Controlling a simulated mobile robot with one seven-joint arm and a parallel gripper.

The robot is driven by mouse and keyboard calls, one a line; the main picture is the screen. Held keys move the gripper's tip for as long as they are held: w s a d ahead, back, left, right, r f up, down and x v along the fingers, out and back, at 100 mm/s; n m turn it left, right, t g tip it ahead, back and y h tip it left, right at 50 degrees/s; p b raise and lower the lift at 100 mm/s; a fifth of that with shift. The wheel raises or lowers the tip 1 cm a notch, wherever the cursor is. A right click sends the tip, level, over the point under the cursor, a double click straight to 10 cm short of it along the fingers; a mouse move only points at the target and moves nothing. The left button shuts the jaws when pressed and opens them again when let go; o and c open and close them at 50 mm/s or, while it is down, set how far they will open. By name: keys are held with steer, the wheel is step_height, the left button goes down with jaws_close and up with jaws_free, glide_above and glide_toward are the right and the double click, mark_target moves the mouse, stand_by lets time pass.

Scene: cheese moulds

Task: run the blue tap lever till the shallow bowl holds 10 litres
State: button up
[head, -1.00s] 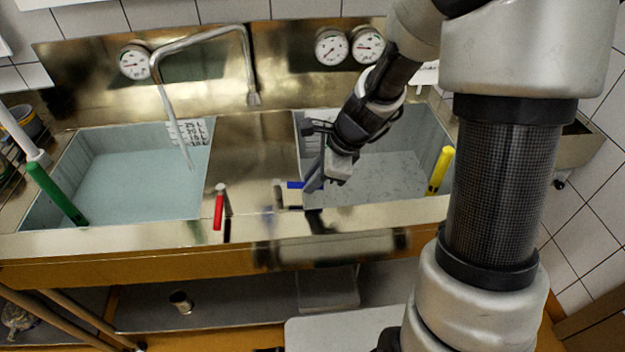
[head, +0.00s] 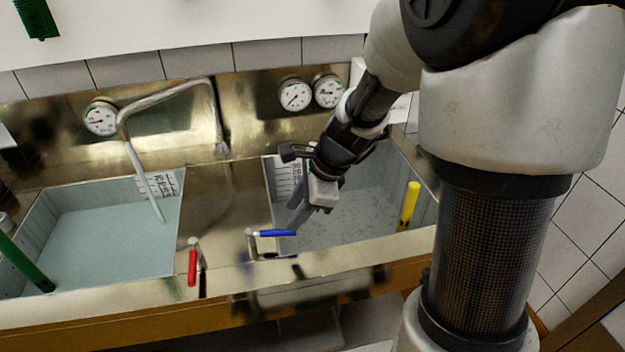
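The blue tap lever (head: 277,233) lies level on the front rim between the basins and points right. My gripper (head: 297,217) hangs over the front left of the right basin (head: 345,230), its fingertips close to the lever; contact and finger gap cannot be told. The right basin has a grey, speckled bottom or surface and a scale plate (head: 283,180), partly hidden by my gripper. The left basin (head: 45,195) shows a flat pale blue-green surface and a scale plate (head: 165,184). Which is the shallow bowl, and the litre readings, I cannot tell.
A red lever (head: 192,267) hangs down left of the blue one. A bent spout (head: 140,170) reaches over the left basin. A green pipe (head: 25,265) and a yellow pipe (head: 408,206) stand in the basins. Dials (head: 294,94) sit on the back wall.

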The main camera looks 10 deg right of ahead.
steer(key=p+v, duration=0.1)
steer(key=v, duration=0.9)
steer(key=shift+r, duration=0.25)
stand_by(1.4)
